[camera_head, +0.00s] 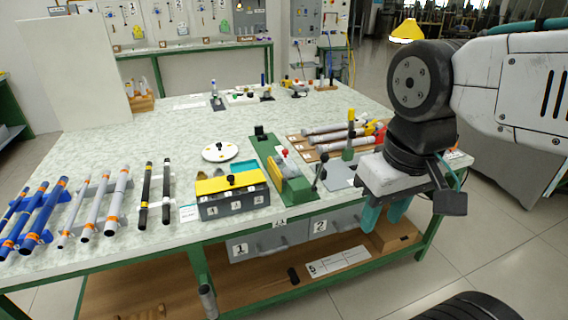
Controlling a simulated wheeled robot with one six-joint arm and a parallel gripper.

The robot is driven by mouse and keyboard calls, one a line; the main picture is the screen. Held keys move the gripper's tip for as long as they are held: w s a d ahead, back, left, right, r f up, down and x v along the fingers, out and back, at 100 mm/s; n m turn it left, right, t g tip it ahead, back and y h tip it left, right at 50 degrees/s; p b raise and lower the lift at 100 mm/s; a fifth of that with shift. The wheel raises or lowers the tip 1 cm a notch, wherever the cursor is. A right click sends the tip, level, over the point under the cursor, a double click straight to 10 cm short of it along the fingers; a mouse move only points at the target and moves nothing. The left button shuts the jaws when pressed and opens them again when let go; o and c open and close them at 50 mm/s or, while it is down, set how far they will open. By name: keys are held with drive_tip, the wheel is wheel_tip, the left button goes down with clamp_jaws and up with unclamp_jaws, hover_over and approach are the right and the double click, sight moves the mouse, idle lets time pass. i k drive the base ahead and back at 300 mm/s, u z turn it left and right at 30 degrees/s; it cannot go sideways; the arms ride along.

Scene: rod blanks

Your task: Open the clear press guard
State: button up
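My gripper (385,222) hangs at the right, by the front right edge of the table (130,190). Its teal fingers point down and stand apart with nothing seen between them. A green bench fixture (288,188) with a red knob and a dark lever stands left of it on the table.
A grey box with yellow top (232,192) and a white disc (220,152) stand left of the fixture. Blue, grey and black rods lie at the left. More rods lie on a wooden rack (312,152) behind the fixture. The back middle of the table is mostly clear.

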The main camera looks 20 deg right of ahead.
sight(285, 151)
drive_tip(key=k, duration=0.6)
drive_tip(key=z, duration=0.35)
drive_tip(key=i, duration=1.55)
drive_tip(key=u, duration=0.35)
